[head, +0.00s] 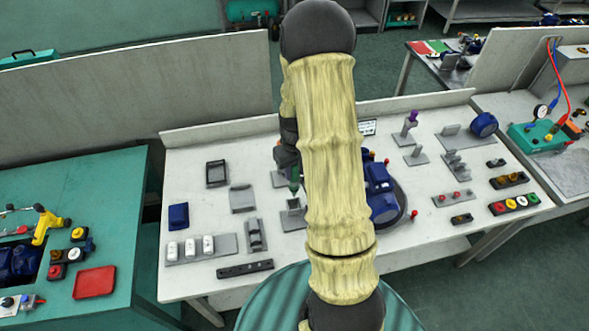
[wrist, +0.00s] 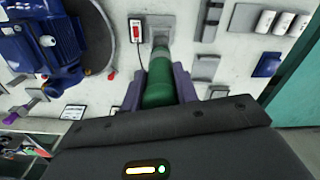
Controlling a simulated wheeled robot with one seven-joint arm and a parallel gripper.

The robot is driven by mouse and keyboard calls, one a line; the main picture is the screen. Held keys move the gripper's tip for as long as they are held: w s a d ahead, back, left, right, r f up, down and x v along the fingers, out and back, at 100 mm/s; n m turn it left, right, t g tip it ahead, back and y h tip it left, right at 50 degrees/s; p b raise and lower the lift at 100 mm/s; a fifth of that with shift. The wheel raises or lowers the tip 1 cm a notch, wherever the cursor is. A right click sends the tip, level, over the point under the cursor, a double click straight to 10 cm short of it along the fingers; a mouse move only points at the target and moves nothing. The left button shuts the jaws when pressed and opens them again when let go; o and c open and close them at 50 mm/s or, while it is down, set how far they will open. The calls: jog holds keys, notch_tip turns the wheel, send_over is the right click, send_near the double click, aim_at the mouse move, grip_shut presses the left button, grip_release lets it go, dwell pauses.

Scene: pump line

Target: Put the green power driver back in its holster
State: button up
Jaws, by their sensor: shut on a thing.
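The green power driver (wrist: 160,88) is between the two fingers of my gripper (wrist: 161,74) in the wrist view. My gripper is shut on its green body. The driver's grey nose points toward a grey holster-like block (wrist: 158,24) on the bench. In the head view a small part of the green driver (head: 294,180) shows beside my arm, just above a grey block with a plate (head: 292,219). The nose overlaps the block in the picture; I cannot tell whether it is inside or only above it. My arm hides most of the gripper in the head view.
A blue motor pump (head: 379,190) stands right of my arm. A red switch on a white plate (wrist: 137,31) is close to the block. Grey fixtures (head: 242,199) and a white-capsule rack (head: 190,247) are to the left. A purple-handled tool (head: 410,121) stands at the back right.

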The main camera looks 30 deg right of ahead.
aim_at(295, 193)
jog(key=shift+f, duration=0.1)
jog(key=shift+f+b, duration=2.2)
jog(key=shift+f, duration=0.8)
jog(key=shift+f+b, duration=1.25)
jog(key=shift+f, duration=0.4)
jog(key=shift+f+b, duration=0.75)
jog(key=shift+f, duration=0.55)
jog(key=o, duration=1.1)
